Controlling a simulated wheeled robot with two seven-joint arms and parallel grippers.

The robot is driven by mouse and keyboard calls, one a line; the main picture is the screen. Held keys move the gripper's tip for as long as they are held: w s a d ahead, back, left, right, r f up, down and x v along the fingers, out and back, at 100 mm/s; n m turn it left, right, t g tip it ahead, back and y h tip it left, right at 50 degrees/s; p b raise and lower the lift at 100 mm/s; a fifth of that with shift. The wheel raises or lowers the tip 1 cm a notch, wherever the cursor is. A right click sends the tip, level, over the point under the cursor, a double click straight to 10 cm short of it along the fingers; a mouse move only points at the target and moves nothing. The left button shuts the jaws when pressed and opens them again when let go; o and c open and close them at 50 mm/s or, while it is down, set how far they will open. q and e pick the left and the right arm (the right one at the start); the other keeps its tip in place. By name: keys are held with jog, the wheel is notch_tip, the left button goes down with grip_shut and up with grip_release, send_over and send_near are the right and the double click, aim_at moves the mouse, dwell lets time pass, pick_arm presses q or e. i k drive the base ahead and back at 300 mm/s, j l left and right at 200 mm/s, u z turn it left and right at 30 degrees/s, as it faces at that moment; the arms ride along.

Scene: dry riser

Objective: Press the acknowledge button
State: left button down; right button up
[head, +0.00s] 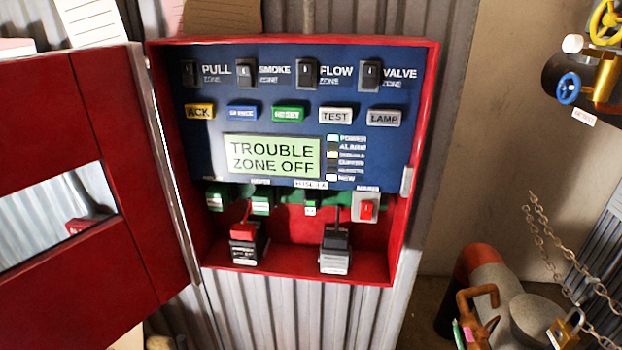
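The yellow acknowledge button, marked ACK (198,112), is at the left end of a row of buttons on the blue panel (205,150) in the head view. To its right are a blue button (242,113) with blurred lettering, a green RESET button (288,114), a white TEST button (336,115) and a grey LAMP button (384,118). The display (272,156) below reads "TROUBLE ZONE OFF". Neither of my grippers is in view, and nothing touches the acknowledge button.
The red cabinet door (95,240) stands open on the left. Black zone switches (307,74) line the panel top. Pipes (480,260), chains and valves stand right.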

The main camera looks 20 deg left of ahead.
aim_at(192, 110)
jog(key=u, duration=1.25)
